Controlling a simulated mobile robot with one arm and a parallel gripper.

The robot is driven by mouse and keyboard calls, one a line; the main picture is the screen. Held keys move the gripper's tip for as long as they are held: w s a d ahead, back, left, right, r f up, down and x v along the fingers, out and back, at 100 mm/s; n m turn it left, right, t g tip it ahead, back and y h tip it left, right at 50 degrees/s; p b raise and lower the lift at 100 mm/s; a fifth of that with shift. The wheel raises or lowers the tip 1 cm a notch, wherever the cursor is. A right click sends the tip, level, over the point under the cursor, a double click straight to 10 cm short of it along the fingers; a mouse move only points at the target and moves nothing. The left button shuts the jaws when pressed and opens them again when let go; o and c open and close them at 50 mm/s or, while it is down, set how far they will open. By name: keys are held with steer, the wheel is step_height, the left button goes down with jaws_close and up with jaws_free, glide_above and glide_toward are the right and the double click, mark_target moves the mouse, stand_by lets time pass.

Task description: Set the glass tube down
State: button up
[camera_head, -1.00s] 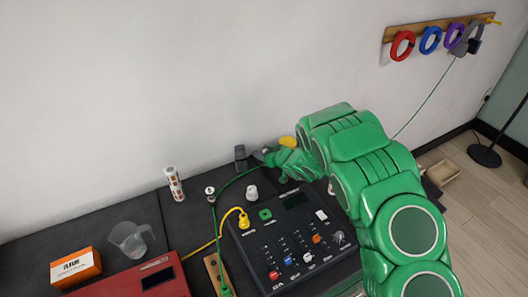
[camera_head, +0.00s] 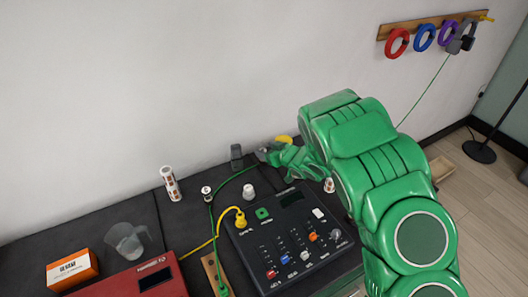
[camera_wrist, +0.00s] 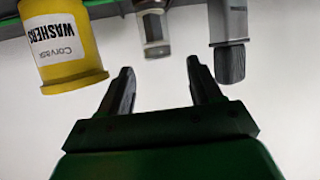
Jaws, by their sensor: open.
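In the wrist view a clear tube with a metal end (camera_wrist: 155,32), which looks like the glass tube, stands just beyond my gripper (camera_wrist: 163,80). The picture is upside down there, and the tube's other end runs toward the dark surface at the top edge. My gripper's two fingers are apart, with nothing between them. The tube is in front of the fingertips, apart from them. In the head view my gripper (camera_head: 264,153) is low over the back of the dark bench (camera_head: 110,222), near the wall. I cannot make out the tube in that view.
A yellow washers container (camera_wrist: 66,50) and a grey object (camera_wrist: 229,40) stand either side of the tube. A black control panel (camera_head: 290,240) with a green cable (camera_head: 212,215) lies in front. A beaker (camera_head: 127,240) and orange box (camera_head: 72,269) are at left.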

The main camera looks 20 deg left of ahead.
steer(key=shift+r, duration=2.85)
steer(key=shift+o, duration=0.2)
